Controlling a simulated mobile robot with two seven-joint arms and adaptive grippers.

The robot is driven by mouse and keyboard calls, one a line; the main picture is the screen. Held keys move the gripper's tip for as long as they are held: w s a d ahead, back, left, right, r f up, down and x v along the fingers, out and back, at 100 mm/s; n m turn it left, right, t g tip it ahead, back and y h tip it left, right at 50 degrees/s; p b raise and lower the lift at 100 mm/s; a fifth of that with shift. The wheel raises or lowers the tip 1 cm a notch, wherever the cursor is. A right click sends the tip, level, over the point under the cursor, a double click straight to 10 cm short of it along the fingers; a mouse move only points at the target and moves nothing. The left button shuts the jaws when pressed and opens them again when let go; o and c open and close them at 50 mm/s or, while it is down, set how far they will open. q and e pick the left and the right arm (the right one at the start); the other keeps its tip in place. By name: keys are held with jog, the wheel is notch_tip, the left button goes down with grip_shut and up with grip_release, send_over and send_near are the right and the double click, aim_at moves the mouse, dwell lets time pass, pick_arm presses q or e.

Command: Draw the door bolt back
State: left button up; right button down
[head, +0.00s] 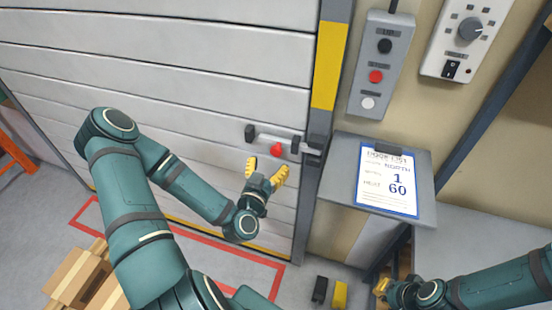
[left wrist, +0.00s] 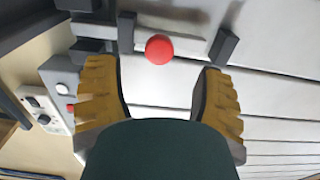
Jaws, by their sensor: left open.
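The door bolt (head: 292,140) is a grey horizontal bar on the white slatted door, with a red knob (head: 277,149) hanging from it. Its right end reaches dark brackets beside the grey door frame; a dark block sits at its left end. My left gripper (head: 267,168) is open and empty just below the knob, its yellow fingers pointing up at the bolt. In the left wrist view the red knob (left wrist: 159,49) lies beyond and between the spread fingertips, apart from both. My right gripper (head: 382,288) is low at the right, partly hidden; its jaw opening is unclear.
Right of the door frame, a grey button box (head: 381,65) and a dial panel (head: 465,38) hang on the wall. Below them is a sloped desk (head: 426,180) with a clipboard sheet (head: 386,181). Cardboard boxes (head: 82,277) stand at lower left, near red floor lines.

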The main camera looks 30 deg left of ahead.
aim_at(275, 154)
pick_arm(q)
jog(key=b+x, duration=0.2)
jog(key=x, duration=0.1)
jog(key=shift+w+f, duration=0.15)
jog(key=shift+w, duration=0.1)
jog(key=shift+x, duration=0.95)
jog(key=shift+w+a, duration=0.1)
jog(key=shift+w, duration=0.25)
pick_arm(e)
notch_tip(275, 154, down, 3)
jog(key=shift+s+r, duration=0.1)
